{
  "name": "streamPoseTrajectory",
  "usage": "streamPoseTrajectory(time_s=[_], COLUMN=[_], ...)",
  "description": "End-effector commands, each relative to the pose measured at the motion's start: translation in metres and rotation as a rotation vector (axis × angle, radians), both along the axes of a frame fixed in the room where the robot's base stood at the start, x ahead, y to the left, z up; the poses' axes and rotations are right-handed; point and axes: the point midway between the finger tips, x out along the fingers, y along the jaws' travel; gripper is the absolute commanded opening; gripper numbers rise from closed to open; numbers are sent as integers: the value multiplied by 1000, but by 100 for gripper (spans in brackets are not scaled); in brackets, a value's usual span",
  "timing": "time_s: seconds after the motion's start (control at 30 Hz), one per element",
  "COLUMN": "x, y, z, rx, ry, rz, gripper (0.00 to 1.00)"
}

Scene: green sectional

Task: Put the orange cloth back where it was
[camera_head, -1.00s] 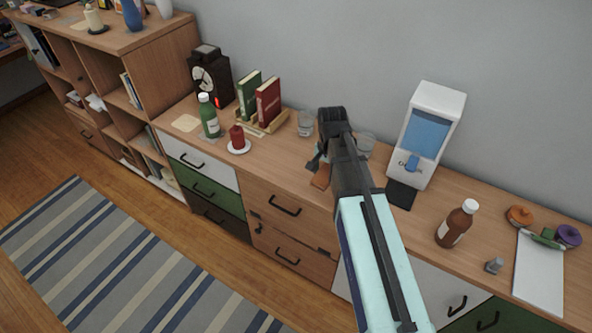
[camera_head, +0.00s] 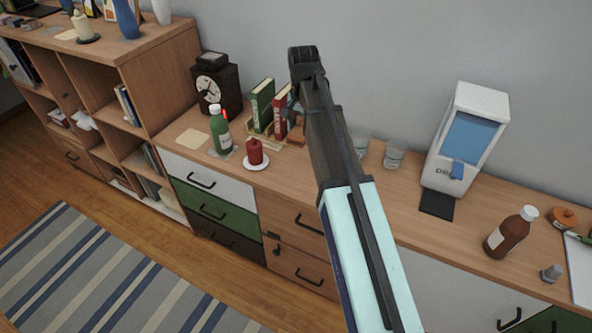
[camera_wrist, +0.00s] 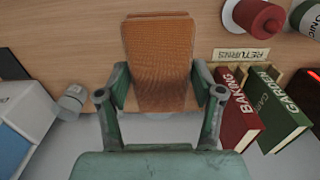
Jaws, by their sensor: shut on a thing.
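The orange cloth (camera_wrist: 158,60) is a flat, folded-looking rectangle in the wrist view. My gripper (camera_wrist: 160,88) is shut on its near part, with one finger at each side edge. In the head view, only a small orange piece of the cloth (camera_head: 297,136) shows below my gripper (camera_head: 292,115), in front of the red book; my arm hides the rest. The cloth appears held above the wooden cabinet top (camera_head: 285,178); its exact height is hard to tell.
A red candle (camera_head: 254,152) on a white dish, a green bottle (camera_head: 220,130) and a book rack with a green book (camera_head: 262,104) and red book (camera_head: 281,110) stand close by. Glasses (camera_head: 395,154), a dispenser (camera_head: 467,140) and a brown bottle (camera_head: 510,232) are to the right.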

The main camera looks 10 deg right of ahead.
Motion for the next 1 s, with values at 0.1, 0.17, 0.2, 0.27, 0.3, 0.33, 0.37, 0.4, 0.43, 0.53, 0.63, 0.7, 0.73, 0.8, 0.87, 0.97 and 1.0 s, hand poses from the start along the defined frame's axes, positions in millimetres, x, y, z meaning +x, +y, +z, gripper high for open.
streamPoseTrajectory(time_s=[0.1, 0.17, 0.2, 0.27, 0.3, 0.33, 0.37, 0.4, 0.43, 0.53, 0.63, 0.7, 0.73, 0.8, 0.87, 0.97, 1.0], x=[-2, -2, -1, -1, -1, -1, -1, -1, -1, 0, 0, 0, 1, 1, 1, 0, 0], y=[0, 0, 0, 0, 0, 0, 0, 0, 0, 0, 0, 0, 0, 0, 0, 0, 0], z=[-26, -39, -49, -62, -71, -77, -84, -92, -99, -117, -131, -137, -138, -141, -143, -151, -155], rx=[0, 0, 0, 0, 0, 0, 0, 0, 0, 0, 1, 1, 0, 0, 0, 1, 0], ry=[3, 4, 4, 3, 4, 3, 4, 3, 3, 2, 1, 1, 0, -1, -1, 1, 1], rz=[0, 1, 0, 1, 0, 0, 0, 0, 0, 1, 1, 0, 0, 0, 0, 0, 0], gripper=[29, 29, 29, 29, 29, 29, 29, 29, 29, 29, 29, 29, 29, 29, 29, 29, 29])
